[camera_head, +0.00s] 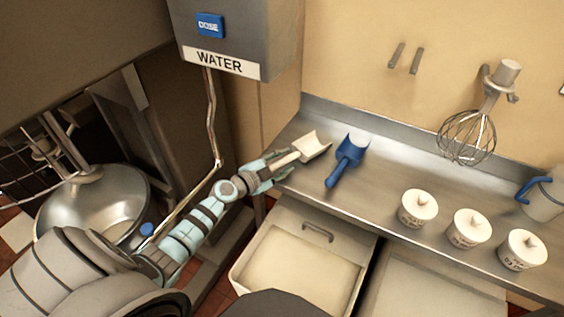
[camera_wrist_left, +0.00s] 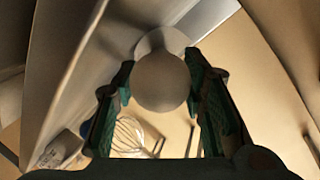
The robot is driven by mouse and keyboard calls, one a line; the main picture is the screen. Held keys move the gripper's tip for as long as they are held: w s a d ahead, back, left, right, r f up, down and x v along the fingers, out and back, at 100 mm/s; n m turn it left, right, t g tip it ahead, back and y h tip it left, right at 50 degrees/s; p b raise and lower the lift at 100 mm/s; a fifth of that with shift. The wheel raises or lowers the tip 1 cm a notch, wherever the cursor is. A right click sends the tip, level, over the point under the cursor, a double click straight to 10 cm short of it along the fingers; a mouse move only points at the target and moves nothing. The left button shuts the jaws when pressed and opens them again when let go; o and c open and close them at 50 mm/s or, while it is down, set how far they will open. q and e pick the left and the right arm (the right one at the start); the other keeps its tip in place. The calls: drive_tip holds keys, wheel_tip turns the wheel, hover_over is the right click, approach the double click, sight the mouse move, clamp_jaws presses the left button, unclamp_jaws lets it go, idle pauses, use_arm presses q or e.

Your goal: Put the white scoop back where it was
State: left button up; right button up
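The white scoop (camera_head: 315,146) is at the left end of the steel counter, its open end pointing up and right. Its pale handle points back toward my left gripper (camera_head: 290,162). The left fingers are spread on either side of the handle. In the left wrist view the scoop's round handle end (camera_wrist_left: 162,83) sits between the two teal fingers of my left gripper (camera_wrist_left: 160,62), close to both pads. I cannot tell whether the scoop rests fully on the counter. My right gripper is not in view.
A blue scoop (camera_head: 347,160) lies just right of the white one. Three white lidded tubs (camera_head: 418,208) stand along the front of the counter (camera_head: 390,165). A whisk (camera_head: 468,137) hangs on the wall. An open bin drawer (camera_head: 300,268) is below, and a water dispenser (camera_head: 240,40) is above left.

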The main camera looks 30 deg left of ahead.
use_arm(q)
drive_tip(key=shift+r, duration=0.1)
drive_tip(key=shift+s+r, duration=0.15)
drive_tip(key=p+v, duration=0.1)
drive_tip(key=v, duration=1)
drive_tip(key=shift+s+p, duration=0.3)
drive_tip(key=shift+s, duration=0.05)
drive_tip(key=shift+a+r, duration=0.1)
drive_tip(key=shift+a, duration=0.05)
